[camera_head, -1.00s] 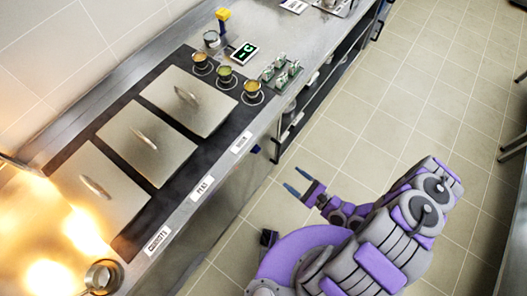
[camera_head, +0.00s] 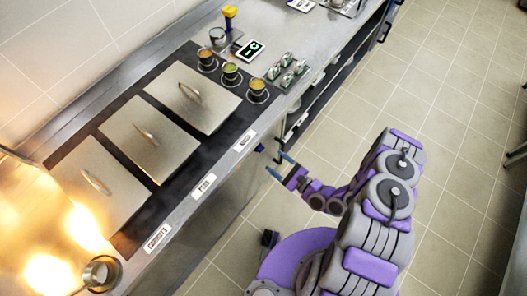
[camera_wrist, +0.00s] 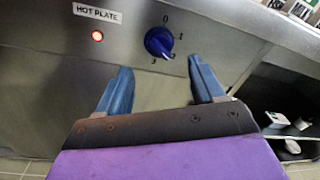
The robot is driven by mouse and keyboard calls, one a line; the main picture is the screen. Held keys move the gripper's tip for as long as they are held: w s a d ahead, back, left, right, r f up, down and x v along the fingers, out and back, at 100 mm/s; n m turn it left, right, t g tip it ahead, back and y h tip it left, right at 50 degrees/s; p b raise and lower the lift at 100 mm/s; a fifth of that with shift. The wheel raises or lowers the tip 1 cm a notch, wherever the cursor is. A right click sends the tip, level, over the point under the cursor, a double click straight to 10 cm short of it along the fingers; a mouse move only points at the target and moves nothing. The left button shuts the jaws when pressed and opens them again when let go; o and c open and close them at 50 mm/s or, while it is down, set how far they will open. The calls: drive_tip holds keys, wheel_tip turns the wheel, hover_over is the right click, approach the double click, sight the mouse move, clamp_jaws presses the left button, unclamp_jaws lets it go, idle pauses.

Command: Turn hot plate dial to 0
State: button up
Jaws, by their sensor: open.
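The hot plate dial (camera_wrist: 159,42) is a round blue knob on the steel front panel in the wrist view. The marks 0, 1, 2 and 3 stand around it, with 0 at the top. Its pointer seems turned toward the lower right, near 2. In the head view a small blue bit of the dial (camera_head: 260,147) shows at the counter front. My gripper (camera_wrist: 156,78) is open and empty, with its two blue fingers below the dial, one to each side, apart from it. It also shows in the head view (camera_head: 276,165) close to the counter front.
A red-orange light (camera_wrist: 97,36) glows under the HOT PLATE label (camera_wrist: 97,13). An open shelf (camera_wrist: 290,115) with white items is at the right. Lidded pans (camera_head: 191,94) line the counter, and flames (camera_head: 50,270) burn at the lower left. The tiled floor (camera_head: 430,90) at the right is clear.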

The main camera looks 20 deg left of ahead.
sight(262, 151)
drive_tip(key=shift+b+x, duration=0.7)
drive_tip(key=shift+x, duration=3.1)
drive_tip(key=shift+s, duration=0.1)
drive_tip(key=shift+c, duration=0.5)
drive_tip(key=c, duration=1)
drive_tip(key=shift+o, duration=0.2)
drive_tip(key=shift+n, duration=0.4)
drive_tip(key=n+b, duration=0.1)
drive_tip(key=n, duration=0.7)
drive_tip(key=n+g+y+b, duration=0.1)
drive_tip(key=n, duration=0.7)
drive_tip(key=f+n+b, duration=0.1)
drive_tip(key=n, duration=0.7)
drive_tip(key=shift+d+g, duration=0.15)
drive_tip(key=shift+g, duration=0.25)
drive_tip(key=shift+w+r+n+y, duration=0.1)
drive_tip(key=shift+w+n+y, duration=0.1)
drive_tip(key=shift+n+y, duration=0.15)
